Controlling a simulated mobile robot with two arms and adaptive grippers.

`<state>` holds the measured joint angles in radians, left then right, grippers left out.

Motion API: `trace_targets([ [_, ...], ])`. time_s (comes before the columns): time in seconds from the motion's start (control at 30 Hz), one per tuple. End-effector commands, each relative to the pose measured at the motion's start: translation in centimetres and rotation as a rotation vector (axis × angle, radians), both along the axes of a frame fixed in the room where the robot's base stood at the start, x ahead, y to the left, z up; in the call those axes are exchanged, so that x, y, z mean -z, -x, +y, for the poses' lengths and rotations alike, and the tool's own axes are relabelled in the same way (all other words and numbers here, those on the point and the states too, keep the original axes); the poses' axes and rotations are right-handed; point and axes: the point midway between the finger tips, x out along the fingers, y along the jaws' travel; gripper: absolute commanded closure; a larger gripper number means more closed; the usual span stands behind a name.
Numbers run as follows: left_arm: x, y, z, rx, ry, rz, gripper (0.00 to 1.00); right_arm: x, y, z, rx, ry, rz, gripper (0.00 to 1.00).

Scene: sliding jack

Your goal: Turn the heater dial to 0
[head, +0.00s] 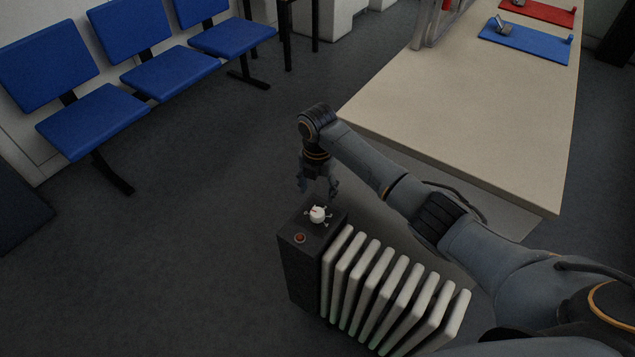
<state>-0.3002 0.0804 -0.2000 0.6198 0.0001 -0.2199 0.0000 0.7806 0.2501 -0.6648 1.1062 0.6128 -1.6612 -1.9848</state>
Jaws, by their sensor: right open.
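The heater (345,275) stands on the floor at the lower middle, with pale upright fins and a dark control box at its left end. A white dial (318,214) with a red mark sits on top of the box, and small pale marks surround it. The dial's numbers are too small to read. My right gripper (318,191) points down just behind and above the dial, with its fingers apart and empty. I see no clear contact with the dial. My left gripper is not in view.
A round reddish button (300,238) is on the box in front of the dial. A beige table (470,110) stands at the right, with blue (528,42) and red (540,12) mats. Blue chairs (160,72) line the left wall. Floor left of the heater is clear.

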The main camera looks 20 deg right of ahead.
Motion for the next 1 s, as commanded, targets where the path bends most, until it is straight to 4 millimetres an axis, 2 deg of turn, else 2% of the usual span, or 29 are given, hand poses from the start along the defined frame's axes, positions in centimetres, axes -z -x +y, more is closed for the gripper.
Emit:
trace_targets([
  [0.1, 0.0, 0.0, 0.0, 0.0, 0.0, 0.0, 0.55, -1.6, -0.1, 0.0, 0.001, 0.001, -0.002, 0.38],
  [0.2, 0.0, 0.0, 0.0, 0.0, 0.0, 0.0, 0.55, -2.3, 0.0, 0.0, 0.0, 0.001, -0.001, 0.38],
  [0.73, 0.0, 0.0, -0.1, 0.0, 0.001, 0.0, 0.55, -2.6, 0.0, 0.0, 0.001, 0.001, 0.001, 0.38],
  [0.87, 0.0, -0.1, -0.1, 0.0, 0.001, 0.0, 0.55, -2.0, 0.6, 0.4, 0.023, -0.006, 0.0, 0.38],
  [1.0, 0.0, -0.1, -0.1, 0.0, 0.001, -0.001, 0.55, 0.4, 3.6, 2.3, 0.156, -0.042, -0.008, 0.38],
])
